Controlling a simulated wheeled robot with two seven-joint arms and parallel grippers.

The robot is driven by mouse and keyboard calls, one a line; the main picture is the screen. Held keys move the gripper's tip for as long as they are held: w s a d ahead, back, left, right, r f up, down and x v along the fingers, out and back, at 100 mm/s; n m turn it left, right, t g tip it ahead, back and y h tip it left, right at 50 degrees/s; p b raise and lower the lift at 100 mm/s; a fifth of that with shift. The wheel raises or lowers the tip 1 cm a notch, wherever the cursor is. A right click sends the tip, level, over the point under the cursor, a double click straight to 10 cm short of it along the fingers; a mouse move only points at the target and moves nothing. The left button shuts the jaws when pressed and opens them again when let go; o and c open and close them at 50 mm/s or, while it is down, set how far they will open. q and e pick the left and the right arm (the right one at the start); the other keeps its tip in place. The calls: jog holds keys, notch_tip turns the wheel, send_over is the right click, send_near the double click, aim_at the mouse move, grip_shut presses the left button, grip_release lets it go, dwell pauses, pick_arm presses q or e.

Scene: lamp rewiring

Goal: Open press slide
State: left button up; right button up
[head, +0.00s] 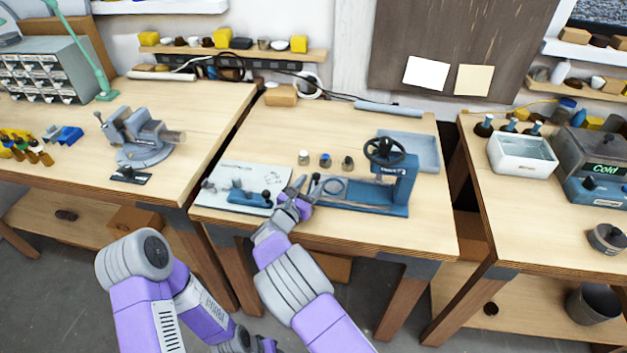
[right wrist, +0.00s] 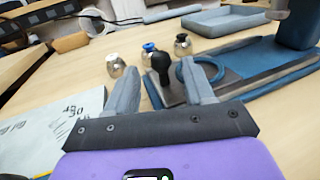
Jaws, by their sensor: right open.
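The blue press (head: 398,185) with its dark handwheel (head: 385,149) stands on the middle table. Its slide has a black knob (right wrist: 160,60) on a short stem and a blue ring (head: 333,187) beside it. My right gripper (head: 298,186) is at the left end of the press. In the right wrist view, its open fingers (right wrist: 160,72) stand on either side of the knob, with gaps visible. Whether either finger touches the knob cannot be told. My left arm shows at the bottom left of the head view, but its fingers are outside the picture.
A pale mat (head: 225,178) with small parts lies left of the press. Three small knobbed pieces stand behind it, one blue-topped (head: 325,160). A grey-blue tray (head: 428,152) is behind the press. The table's front strip is clear.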

jog(key=v, duration=0.5)
jog(key=shift+s+p, duration=0.2)
jog(key=shift+p, duration=0.15)
